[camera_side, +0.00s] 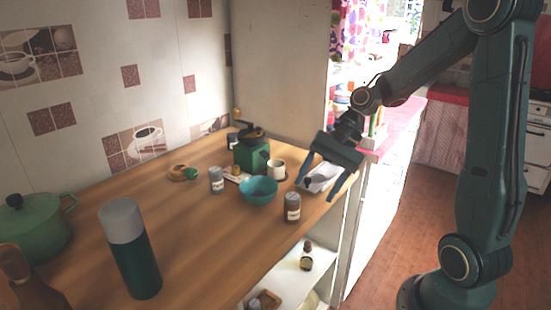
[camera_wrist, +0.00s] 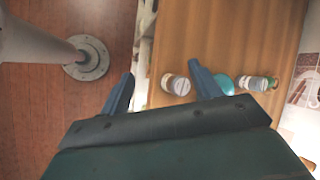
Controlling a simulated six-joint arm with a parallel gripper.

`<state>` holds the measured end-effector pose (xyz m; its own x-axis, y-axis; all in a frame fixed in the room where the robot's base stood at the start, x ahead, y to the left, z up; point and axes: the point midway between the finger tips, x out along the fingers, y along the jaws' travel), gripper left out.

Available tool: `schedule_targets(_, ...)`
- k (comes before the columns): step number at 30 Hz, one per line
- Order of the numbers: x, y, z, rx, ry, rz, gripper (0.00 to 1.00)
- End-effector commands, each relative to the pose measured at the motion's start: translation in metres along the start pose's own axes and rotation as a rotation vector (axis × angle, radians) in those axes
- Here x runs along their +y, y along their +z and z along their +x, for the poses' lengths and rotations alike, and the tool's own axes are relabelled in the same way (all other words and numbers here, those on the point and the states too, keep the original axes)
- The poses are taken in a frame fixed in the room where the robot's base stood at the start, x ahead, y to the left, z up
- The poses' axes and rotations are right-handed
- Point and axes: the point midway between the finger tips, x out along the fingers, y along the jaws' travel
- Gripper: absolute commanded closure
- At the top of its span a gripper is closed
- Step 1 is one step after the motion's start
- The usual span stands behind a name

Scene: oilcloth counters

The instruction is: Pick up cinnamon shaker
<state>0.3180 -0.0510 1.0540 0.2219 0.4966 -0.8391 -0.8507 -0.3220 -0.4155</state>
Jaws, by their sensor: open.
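Several small grey-capped shakers with pale labels stand on the wooden counter; I cannot read which is cinnamon. One shaker (camera_side: 292,208) stands near the counter's front edge, another (camera_side: 217,180) left of the teal bowl (camera_side: 258,190), and a third (camera_side: 232,140) at the back beside the grinder. My gripper (camera_side: 314,192) is open and empty, above the front edge, right of the front shaker. In the wrist view, a shaker (camera_wrist: 175,84) lies in line between the open fingers (camera_wrist: 161,69), near the right one. Another shaker (camera_wrist: 258,83) shows beyond the right finger.
A green grinder (camera_side: 250,154), a cream mug (camera_side: 277,169) and a white dish (camera_side: 322,177) stand close around. A tall green flask (camera_side: 134,255) and a green pot (camera_side: 36,232) stand at left. The counter's middle is clear. A shelf (camera_side: 292,275) lies below.

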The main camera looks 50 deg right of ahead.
Motion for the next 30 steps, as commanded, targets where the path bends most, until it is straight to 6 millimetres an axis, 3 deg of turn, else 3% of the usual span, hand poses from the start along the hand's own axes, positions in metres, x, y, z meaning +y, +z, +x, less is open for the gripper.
schedule_targets(18,0.034,-0.092,0.014,-0.388,-0.266,0.724,0.37)
schedule_targets(30,0.050,-0.114,0.011,-0.527,-0.351,0.921,0.37)
